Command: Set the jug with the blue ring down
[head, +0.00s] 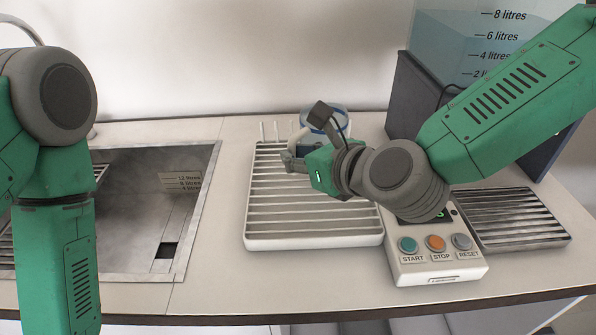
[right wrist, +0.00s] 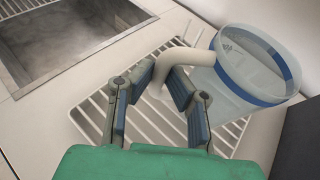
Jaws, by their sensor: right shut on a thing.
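The jug with the blue ring (right wrist: 236,72) is clear, with a blue band around its rim and a pale handle (right wrist: 165,62). In the head view its rim (head: 323,117) shows behind my right gripper (head: 292,158), which hides much of its body. In the right wrist view my right gripper (right wrist: 160,92) is shut on the handle, with the jug to the right of the fingers. The jug is at the back of the white wire rack (head: 315,221); I cannot tell whether its base touches it. My left gripper is out of view; only my left arm shows.
A sink (head: 198,222) with litre marks lies left of the rack. A control box (head: 437,268) with START, STOP and RESET buttons stands to the right, beside a dark grille (head: 515,218). A water tank (head: 470,42) with litre marks stands at the back right.

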